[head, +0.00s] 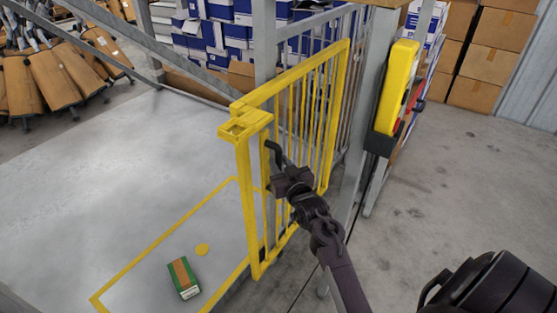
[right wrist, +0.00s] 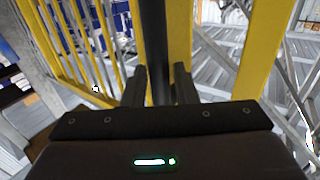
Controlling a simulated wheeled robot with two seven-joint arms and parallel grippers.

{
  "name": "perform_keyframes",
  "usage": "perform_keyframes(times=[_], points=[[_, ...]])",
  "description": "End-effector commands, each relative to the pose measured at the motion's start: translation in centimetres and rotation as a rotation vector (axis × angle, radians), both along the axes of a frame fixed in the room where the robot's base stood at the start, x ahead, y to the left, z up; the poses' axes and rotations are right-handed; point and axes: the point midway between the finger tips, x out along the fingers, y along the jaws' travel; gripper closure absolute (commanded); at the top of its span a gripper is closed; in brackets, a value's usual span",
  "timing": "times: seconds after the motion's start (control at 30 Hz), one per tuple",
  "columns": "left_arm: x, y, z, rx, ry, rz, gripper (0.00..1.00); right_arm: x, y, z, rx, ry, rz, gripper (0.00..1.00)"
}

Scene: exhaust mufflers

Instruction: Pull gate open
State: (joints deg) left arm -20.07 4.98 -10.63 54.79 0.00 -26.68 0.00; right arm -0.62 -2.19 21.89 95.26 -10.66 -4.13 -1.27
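The yellow barred gate (head: 292,88) stands upright in the middle of the head view, with a yellow block (head: 245,124) at the top of its near end. A dark handle (head: 273,148) is on its near part. My right gripper (head: 277,181) is at this handle. In the right wrist view, the dark upright bar of the handle (right wrist: 153,45) passes between the two fingers of my right gripper (right wrist: 160,85), which look closed around it. The fingertip contact is partly hidden in the head view. My left gripper is not in view.
A grey post (head: 360,120) carries a yellow box (head: 397,85) right of the gate. Mufflers (head: 55,80) stand at the far left. Open floor (head: 460,170) lies right.

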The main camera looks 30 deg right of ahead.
Motion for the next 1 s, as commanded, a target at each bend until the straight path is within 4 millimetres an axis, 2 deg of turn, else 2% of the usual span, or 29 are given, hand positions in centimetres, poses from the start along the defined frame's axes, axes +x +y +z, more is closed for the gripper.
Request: perform_keyframes(times=[0.17,0.47,0.67,0.9,1.0], points=[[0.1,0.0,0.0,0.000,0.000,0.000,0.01,1.6,-0.4,0.0,0.000,0.000,0.000,0.74],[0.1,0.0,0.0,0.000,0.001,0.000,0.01,1.8,-0.4,0.0,-0.001,0.000,0.000,0.74],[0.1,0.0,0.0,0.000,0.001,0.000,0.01,1.8,-0.4,0.0,0.000,0.000,0.000,0.99],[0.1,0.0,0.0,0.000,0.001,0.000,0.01,1.9,-0.5,0.0,-0.001,0.000,0.000,1.00],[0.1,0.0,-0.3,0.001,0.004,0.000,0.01,2.3,-1.4,-0.1,-0.004,0.000,0.000,1.00]])
